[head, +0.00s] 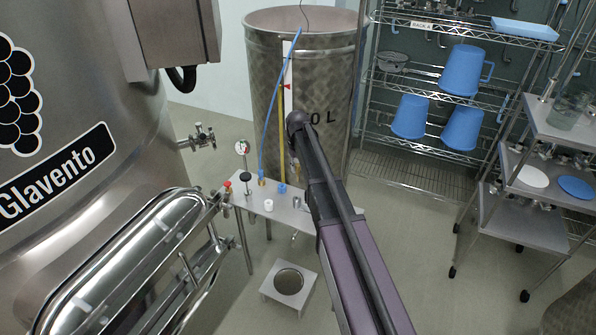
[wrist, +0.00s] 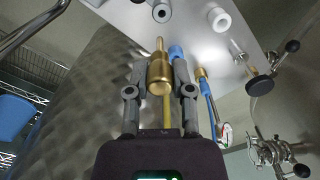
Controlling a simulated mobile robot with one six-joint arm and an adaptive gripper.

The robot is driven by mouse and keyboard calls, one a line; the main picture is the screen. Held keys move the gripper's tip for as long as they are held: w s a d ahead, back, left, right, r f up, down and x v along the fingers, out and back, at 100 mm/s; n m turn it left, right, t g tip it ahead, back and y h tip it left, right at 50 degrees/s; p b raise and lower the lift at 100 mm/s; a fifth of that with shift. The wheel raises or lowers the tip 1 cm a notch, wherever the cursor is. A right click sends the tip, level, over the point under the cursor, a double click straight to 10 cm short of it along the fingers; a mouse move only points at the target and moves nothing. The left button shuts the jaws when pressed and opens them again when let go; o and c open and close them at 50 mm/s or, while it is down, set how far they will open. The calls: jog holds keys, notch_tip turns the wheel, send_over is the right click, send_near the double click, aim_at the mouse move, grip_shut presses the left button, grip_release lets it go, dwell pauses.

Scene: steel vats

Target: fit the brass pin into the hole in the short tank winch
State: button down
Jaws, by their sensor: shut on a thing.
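In the wrist view my gripper (wrist: 160,80) is shut on the brass pin (wrist: 159,73), a thick brass body with a thinner tip pointing up the picture. The tip is over or near the edge of a steel plate; I cannot tell the gap. In the head view the arm hides most of my gripper and the pin. I cannot surely identify the short tank winch or its hole in either view.
The steel plate (head: 254,204) carries white, blue and black-knobbed fittings. A blue hose (head: 267,115) and yellow rod (head: 282,140) rise before the rear tank (head: 262,75). The large vat (head: 90,85) stands left, racks (head: 425,165) right. A low stand (head: 270,291) is on the floor.

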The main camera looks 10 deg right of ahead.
jog(key=shift+a+f+b, duration=0.2)
jog(key=shift+f+b, duration=0.55)
jog(key=shift+f, duration=0.1)
jog(key=shift+f, duration=0.1)
jog(key=shift+f+b, duration=2.8)
jog(key=shift+b, duration=0.05)
jog(key=shift+f+b, duration=2.55)
jog(key=shift+b, duration=0.05)
dwell(0.6)
jog(key=shift+c, duration=2.1)
grip_release()
jog(key=shift+r, duration=0.2)
